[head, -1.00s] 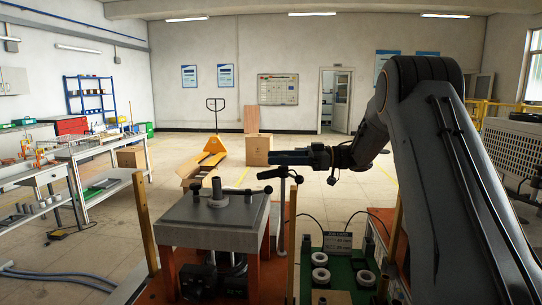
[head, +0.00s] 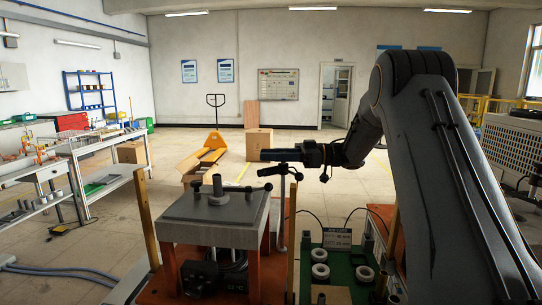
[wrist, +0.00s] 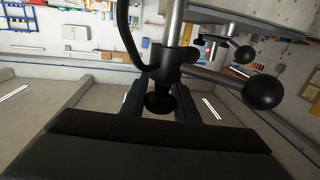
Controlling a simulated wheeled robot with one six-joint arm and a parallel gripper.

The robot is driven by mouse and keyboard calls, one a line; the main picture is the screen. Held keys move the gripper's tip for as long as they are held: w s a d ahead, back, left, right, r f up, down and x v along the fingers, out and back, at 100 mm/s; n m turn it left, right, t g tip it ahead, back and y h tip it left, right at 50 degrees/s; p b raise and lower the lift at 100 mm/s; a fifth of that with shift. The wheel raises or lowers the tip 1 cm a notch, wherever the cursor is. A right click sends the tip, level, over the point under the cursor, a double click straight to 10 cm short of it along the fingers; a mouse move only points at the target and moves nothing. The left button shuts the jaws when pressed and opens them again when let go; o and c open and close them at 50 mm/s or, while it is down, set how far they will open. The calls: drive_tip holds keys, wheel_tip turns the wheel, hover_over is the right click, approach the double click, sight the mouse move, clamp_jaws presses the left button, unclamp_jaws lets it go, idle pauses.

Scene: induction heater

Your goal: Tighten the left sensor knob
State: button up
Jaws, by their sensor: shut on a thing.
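A dark round knob (wrist: 160,103), which looks like the left sensor knob, sits on a black clamp (wrist: 172,66) around a metal post. My gripper (wrist: 160,96) is shut on this knob, one finger on each side of it. In the head view my gripper (head: 266,155) points left at the top of the sensor post (head: 283,205). The knob cannot be made out there. A lever with a black ball end (wrist: 263,92) reaches right from the clamp in the wrist view.
A grey heater plate (head: 195,229) with a short post and levers stands left of the sensor post. Another ball-ended lever (wrist: 244,54) shows farther off. A green board (head: 341,270) with several pale rings lies to the right. A black cable (wrist: 128,35) hangs close to the clamp.

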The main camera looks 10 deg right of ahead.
drive_tip(key=shift+w+d+m+t+h+p, duration=0.35)
drive_tip(key=shift+w+m+t+h, duration=0.1)
drive_tip(key=shift+m+t+h, duration=1.4)
drive_tip(key=shift+w+d+m+t+h+p, duration=0.4)
drive_tip(key=shift+m+t+h, duration=1.05)
drive_tip(key=shift+t, duration=0.75)
drive_tip(key=shift+w+d+m+t+h+p, duration=0.25)
drive_tip(key=shift+w+m+t+h, duration=0.25)
drive_tip(key=shift+m+t+h, duration=1.2)
drive_tip(key=shift+t, duration=0.45)
drive_tip(key=o, duration=1.1)
drive_tip(key=shift+c, duration=0.2)
drive_tip(key=shift+d, duration=0.1)
drive_tip(key=b+v, duration=0.2)
drive_tip(key=v, duration=0.5)
drive_tip(key=shift+s+d, duration=0.15)
drive_tip(key=shift+s, duration=0.2)
